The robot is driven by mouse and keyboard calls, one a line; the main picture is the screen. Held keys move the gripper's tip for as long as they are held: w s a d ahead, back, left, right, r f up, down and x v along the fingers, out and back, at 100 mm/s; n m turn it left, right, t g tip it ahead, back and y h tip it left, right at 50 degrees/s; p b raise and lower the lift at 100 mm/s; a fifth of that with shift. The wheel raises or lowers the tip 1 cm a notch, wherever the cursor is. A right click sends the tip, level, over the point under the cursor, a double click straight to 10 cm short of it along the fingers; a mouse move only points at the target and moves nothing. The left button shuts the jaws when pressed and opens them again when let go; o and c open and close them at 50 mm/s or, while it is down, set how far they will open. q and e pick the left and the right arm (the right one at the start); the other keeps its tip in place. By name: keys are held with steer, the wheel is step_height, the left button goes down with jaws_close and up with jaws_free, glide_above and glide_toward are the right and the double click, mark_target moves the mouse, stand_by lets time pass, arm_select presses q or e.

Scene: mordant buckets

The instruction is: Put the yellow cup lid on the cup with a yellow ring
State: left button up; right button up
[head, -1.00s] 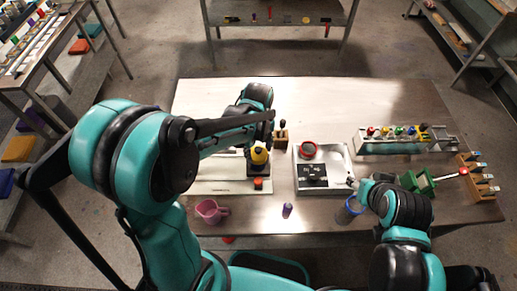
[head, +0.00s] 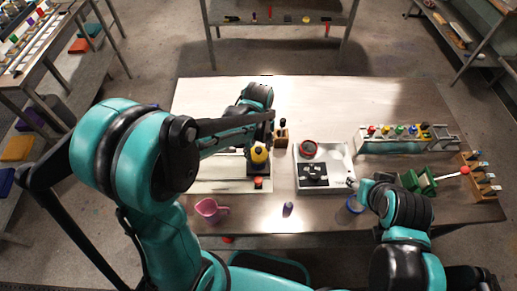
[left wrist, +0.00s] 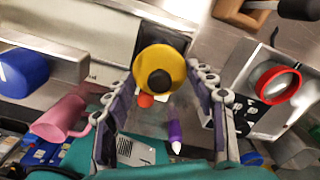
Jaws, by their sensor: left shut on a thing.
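The yellow lid (left wrist: 162,62), a yellow disc with a black knob, sits between the fingertips of my left gripper (left wrist: 165,72), which is shut on it. In the head view the lid (head: 259,155) is over a dark block (head: 258,172) at the left-middle of the table. I cannot make out a cup with a yellow ring; the lid and arm hide what is directly beneath. My right gripper (head: 353,183) is near the right edge of the white tray, small, its fingers unclear.
A red-ringed cup (head: 308,149) stands in the white tray (head: 339,155). A rack (head: 400,147) stands at right. The table's back middle is clear.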

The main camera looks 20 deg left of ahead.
arm_select(q)
steer(key=shift+f, duration=0.1)
steer(key=o, duration=1.1)
step_height(320, 180, up, 12)
steer(key=shift+r, duration=0.1)
steer(key=s+a+n+t, duration=0.2)
steer(key=s+n+t, duration=0.25)
steer(key=n, duration=0.85)
steer(key=s+a+n+t, duration=0.3)
steer(key=s+n, duration=0.3)
steer(key=n, duration=0.7)
steer(key=shift+n, duration=0.3)
step_height(320, 180, down, 10)
steer(key=b, duration=0.9)
steer(key=shift+w+d+b, duration=0.1)
steer(key=shift+w+b, duration=0.05)
steer(key=shift+b, duration=0.2)
